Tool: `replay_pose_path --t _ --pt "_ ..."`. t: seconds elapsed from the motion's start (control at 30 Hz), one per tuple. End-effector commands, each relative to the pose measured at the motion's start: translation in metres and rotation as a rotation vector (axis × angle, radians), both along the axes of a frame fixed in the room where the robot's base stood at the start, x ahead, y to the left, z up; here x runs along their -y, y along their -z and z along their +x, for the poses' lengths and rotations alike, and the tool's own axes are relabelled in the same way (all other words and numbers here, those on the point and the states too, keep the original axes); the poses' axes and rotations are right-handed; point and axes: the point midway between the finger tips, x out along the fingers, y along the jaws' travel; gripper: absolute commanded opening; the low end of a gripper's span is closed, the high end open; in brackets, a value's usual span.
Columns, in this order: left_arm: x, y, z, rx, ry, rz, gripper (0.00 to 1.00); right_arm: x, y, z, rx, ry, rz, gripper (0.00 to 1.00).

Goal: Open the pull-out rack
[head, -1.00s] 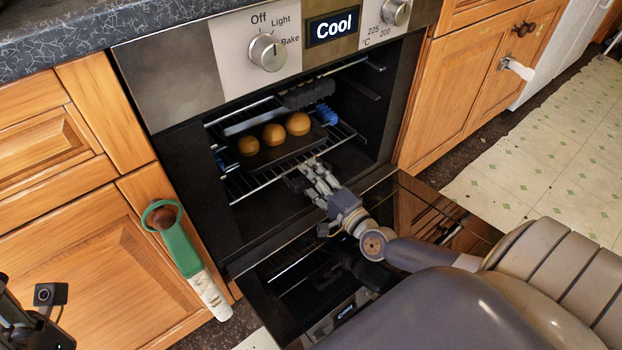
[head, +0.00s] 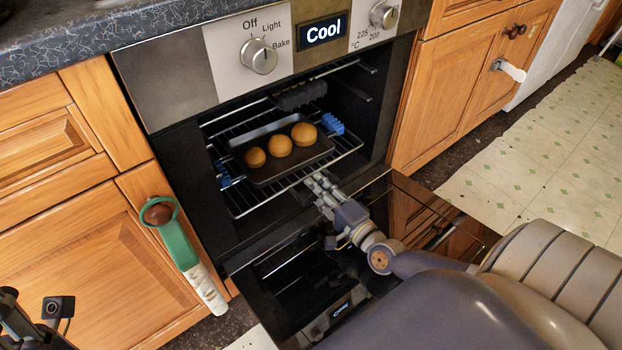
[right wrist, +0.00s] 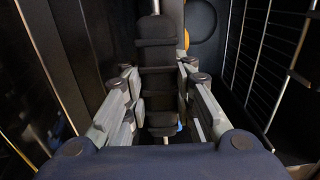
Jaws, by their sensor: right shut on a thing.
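The oven's pull-out rack (head: 242,210) is a silver wire shelf, sitting partly out of the dark oven cavity. It carries a dark baking tray (head: 262,181) with three round golden buns (head: 279,145). My right gripper (head: 318,184) is shut on the front edge of the rack, above the lowered door. In the right wrist view, its two fingers (right wrist: 158,105) close around a dark ribbed piece; the exact contact is hard to make out. Part of my left arm shows at the lower left in the head view, but its fingertips do not.
The glass oven door (head: 300,268) hangs open below my right arm. A green-and-white object (head: 184,252) hangs at the left cabinet. The oven display (head: 323,32) reads "Cool".

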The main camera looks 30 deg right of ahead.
Motion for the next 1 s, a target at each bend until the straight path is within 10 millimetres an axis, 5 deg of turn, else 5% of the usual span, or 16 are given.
replay_pose_path --t 0.33,0.77,0.8,0.87,1.0 --pt "0.000 -0.014 -0.001 -0.027 0.001 -0.002 0.43 0.006 0.000 -0.072 -0.008 0.000 -0.003 0.00" --pt "-0.001 -0.016 -0.002 -0.025 0.002 -0.005 0.43 0.006 0.001 -0.082 -0.004 -0.002 -0.001 0.00" --pt "-0.001 -0.016 -0.002 -0.025 0.002 -0.005 0.43 0.006 0.001 -0.082 -0.004 -0.002 -0.001 0.29" --pt "-0.001 -0.016 -0.002 -0.023 0.002 -0.006 0.43 0.006 0.001 -0.082 -0.004 -0.002 -0.001 0.42" --pt "-0.001 -0.017 -0.002 -0.020 0.002 -0.007 0.43 0.006 0.001 -0.081 -0.003 -0.002 -0.001 0.45"
